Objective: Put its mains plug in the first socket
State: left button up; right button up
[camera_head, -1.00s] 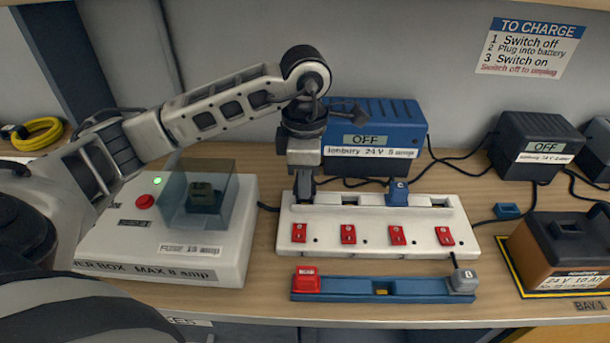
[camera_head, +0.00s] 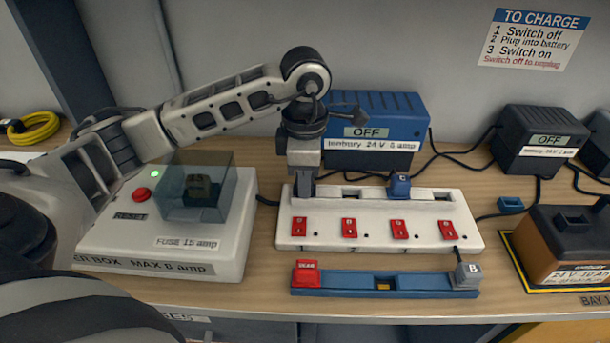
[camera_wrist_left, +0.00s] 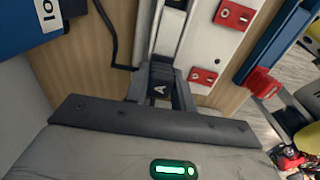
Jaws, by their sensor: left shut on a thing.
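The white socket strip (camera_head: 372,242) lies across the bench, with a row of red switches along its front. My left gripper (camera_head: 303,192) points down at the strip's left end, over the first socket. In the left wrist view the gripper (camera_wrist_left: 160,92) is shut on a dark plug marked A (camera_wrist_left: 160,88). The fingers hide the first socket in the head view, so I cannot tell how far the plug is in. A blue plug marked C (camera_head: 399,186) sits in the third socket. My right gripper is not in view.
A blue rail (camera_head: 345,283) in front carries a red block (camera_head: 306,273) and a grey plug marked B (camera_head: 467,275). A fuse box (camera_head: 110,250) with a clear cover stands left. A blue charger (camera_head: 385,125) reading OFF stands close behind. A battery (camera_head: 565,240) stands right.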

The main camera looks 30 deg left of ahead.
pick_arm(q)
jog(key=o, duration=1.1)
jog(key=shift+w+r, duration=0.1)
jog(key=shift+r, duration=0.5)
notch_tip(320, 180, up, 15)
jog(key=p, duration=0.2)
jog(key=shift+f+p, duration=0.15)
jog(key=shift+p, duration=0.15)
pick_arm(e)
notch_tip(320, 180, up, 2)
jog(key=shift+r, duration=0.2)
